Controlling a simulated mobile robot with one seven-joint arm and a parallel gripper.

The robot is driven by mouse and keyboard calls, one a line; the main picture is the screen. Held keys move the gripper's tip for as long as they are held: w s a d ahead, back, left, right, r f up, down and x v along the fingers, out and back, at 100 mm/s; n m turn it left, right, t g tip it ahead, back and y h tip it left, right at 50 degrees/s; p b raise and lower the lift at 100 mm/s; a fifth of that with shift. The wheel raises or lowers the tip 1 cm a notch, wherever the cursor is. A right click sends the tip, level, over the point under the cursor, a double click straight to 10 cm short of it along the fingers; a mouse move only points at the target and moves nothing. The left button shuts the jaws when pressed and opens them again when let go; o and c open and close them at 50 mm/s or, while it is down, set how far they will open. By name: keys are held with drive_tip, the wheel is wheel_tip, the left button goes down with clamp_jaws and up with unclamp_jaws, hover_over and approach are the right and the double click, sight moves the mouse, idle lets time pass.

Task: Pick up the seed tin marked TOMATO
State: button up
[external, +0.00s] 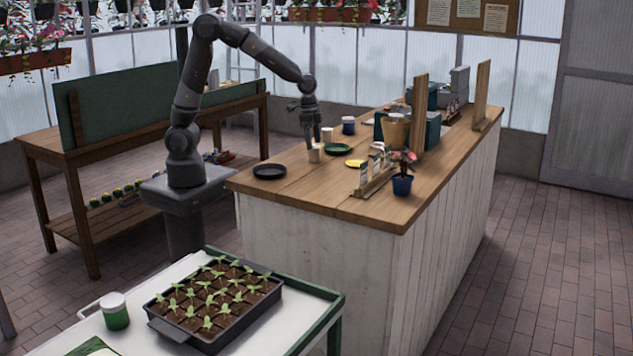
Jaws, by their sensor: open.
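My gripper (311,137) points down over the wooden counter (330,194), with its jaws open. Directly below it stands a small cream tin (315,154), close to the fingertips; I cannot tell whether they touch. A second pale tin (327,134) stands just behind and to the right. Small pale containers (377,149) stand further right near a wooden rack. No marking can be read at this size, so I cannot tell which tin says TOMATO.
A black dish (269,171), green dish (338,149) and yellow dish (355,163) lie on the counter. The front middle of the counter is clear.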

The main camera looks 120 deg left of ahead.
sight(314, 152)
drive_tip(key=f, duration=0.5)
drive_tip(key=shift+a+f, duration=0.2)
drive_tip(key=shift+f, duration=0.1)
drive_tip(key=shift+c, duration=0.2)
drive_tip(key=c, duration=1)
